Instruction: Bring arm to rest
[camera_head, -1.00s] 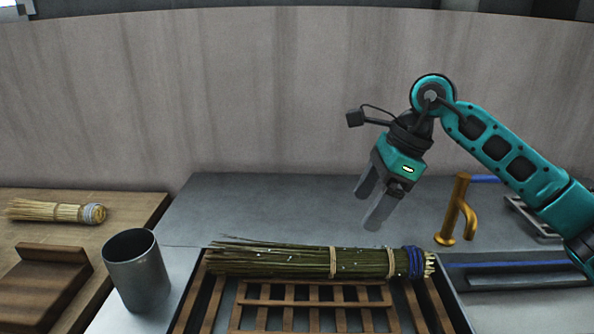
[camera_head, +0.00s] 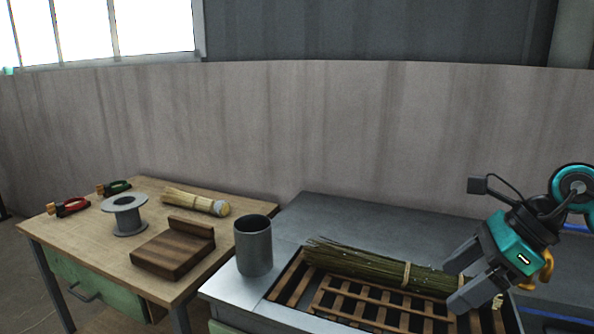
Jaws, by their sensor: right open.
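My right gripper (camera_head: 464,280) is at the right of the head view, teal and black with grey fingers. Its fingers are apart with nothing between them that I can make out. It shows in front of the right end of a green broom bundle (camera_head: 375,267), hiding part of it; I cannot tell whether they touch. The bundle lies across a wooden slatted rack, with a pale binding around it. My left gripper is not in view.
A grey metal cup (camera_head: 253,246) stands left of the slatted rack (camera_head: 345,300). A brass tap (camera_head: 546,268) shows behind my gripper.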

